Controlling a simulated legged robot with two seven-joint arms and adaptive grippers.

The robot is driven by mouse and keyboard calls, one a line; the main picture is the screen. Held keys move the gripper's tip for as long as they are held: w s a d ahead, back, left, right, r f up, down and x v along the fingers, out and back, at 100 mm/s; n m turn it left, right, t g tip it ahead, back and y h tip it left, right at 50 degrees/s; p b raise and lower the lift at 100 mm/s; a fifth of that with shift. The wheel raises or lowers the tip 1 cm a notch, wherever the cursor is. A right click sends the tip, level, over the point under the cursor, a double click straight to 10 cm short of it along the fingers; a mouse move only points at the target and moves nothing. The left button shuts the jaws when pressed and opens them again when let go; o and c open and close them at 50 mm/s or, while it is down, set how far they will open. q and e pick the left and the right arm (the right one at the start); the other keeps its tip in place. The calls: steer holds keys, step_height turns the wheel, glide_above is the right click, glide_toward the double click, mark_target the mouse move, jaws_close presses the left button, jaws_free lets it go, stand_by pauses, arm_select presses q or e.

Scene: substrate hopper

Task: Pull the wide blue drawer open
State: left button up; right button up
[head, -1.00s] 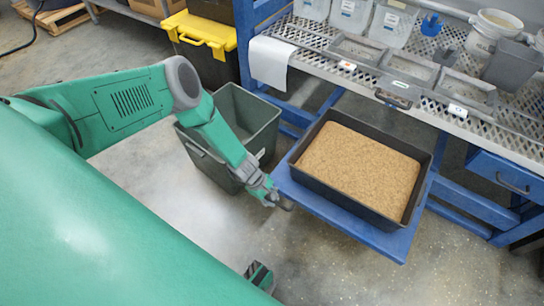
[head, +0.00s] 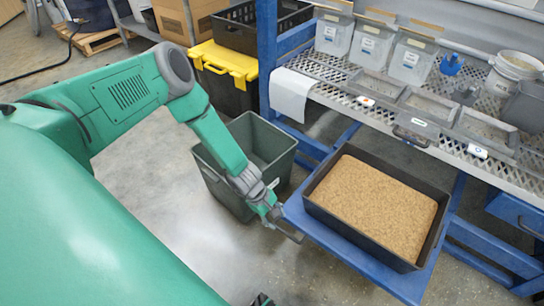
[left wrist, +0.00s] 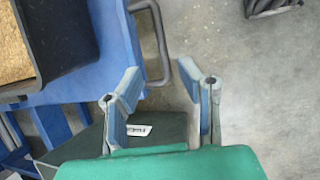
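The wide blue drawer (head: 338,246) sticks out from the bench as a blue slab, carrying a black tray (head: 320,212) of tan granular substrate. Its grey bar handle (left wrist: 162,40) shows in the left wrist view at the drawer's edge. My left gripper (head: 288,226) is at the drawer's left front edge in the head view. In the left wrist view it (left wrist: 162,72) is open, its two fingers apart, with the handle's lower end close to the left fingertip. Whether they touch, I cannot tell. My right gripper is not clearly in view.
A dark green bin (head: 222,190) stands on the floor behind my left forearm. A black tote with a yellow lid (head: 225,58) is behind it. A perforated bench (head: 335,78) holds trays and containers. A smaller blue drawer (head: 515,215) is at right. Floor before the drawer is clear.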

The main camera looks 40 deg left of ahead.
arm_select(q)
steer(key=shift+v, duration=1.65)
steer(key=shift+d, duration=0.1)
